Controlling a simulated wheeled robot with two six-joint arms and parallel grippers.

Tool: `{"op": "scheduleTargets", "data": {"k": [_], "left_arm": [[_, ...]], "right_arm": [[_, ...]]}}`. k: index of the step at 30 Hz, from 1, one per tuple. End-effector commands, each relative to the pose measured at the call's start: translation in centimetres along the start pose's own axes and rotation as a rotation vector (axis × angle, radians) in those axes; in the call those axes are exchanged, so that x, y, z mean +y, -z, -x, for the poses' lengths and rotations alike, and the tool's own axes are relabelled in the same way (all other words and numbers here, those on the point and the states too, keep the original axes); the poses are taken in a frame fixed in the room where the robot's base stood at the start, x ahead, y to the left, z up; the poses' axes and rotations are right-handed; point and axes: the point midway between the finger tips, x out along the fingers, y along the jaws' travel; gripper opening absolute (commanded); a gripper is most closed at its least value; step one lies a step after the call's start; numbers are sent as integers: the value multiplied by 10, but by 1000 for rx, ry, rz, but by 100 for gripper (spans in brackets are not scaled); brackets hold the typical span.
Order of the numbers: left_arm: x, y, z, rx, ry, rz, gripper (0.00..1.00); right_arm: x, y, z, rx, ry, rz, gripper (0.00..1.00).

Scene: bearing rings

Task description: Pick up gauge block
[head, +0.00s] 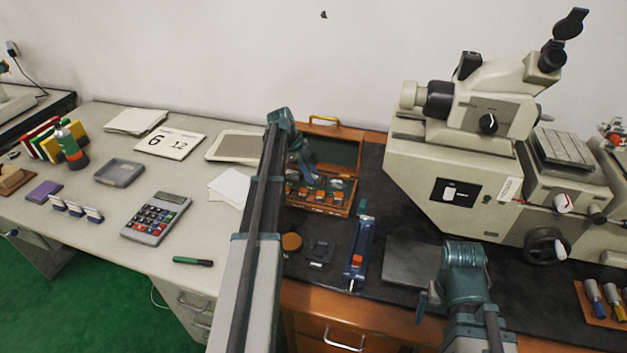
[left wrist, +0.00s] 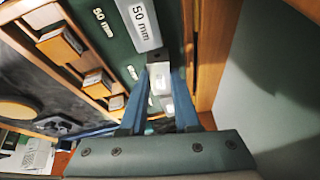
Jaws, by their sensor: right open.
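An open wooden case (head: 320,208) with a green lining holds several small blocks at the back of the dark mat. My left gripper (head: 312,182) reaches down into it. In the left wrist view the two blue fingers of my left gripper (left wrist: 160,100) stand on either side of a shiny metal gauge block (left wrist: 160,78). Whether they press on it is unclear. A silver piece marked 50 mm (left wrist: 140,22) lies just beyond the fingertips on the green lining. My right gripper (head: 422,306) is low at the front of the mat, away from the case, its fingers partly hidden.
A blue tool (head: 358,254), a dark small holder (head: 319,252) and a brown disc (head: 291,241) lie in front of the case. A grey plate (head: 412,262) and a large measuring machine (head: 450,175) stand to the right. A calculator (head: 157,217) is on the left desk.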

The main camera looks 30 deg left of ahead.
Motion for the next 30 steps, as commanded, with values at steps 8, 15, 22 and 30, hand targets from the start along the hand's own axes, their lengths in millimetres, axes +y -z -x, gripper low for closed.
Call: {"op": "scheduleTargets", "data": {"k": [8, 15, 22, 30], "left_arm": [[0, 0, 0, -1, 0, 0, 0], [0, 0, 1, -1, 0, 0, 0], [3, 6, 13, 0, 0, 0, 0], [-2, 18, 43, 0, 0, 0, 0]], "right_arm": [[0, 0, 0, 0, 0, 0, 100], [0, 0, 1, 0, 0, 0, 100], [1, -1, 14, 0, 0, 0, 100], [4, -3, 46, 0, 0, 0, 100]]}}
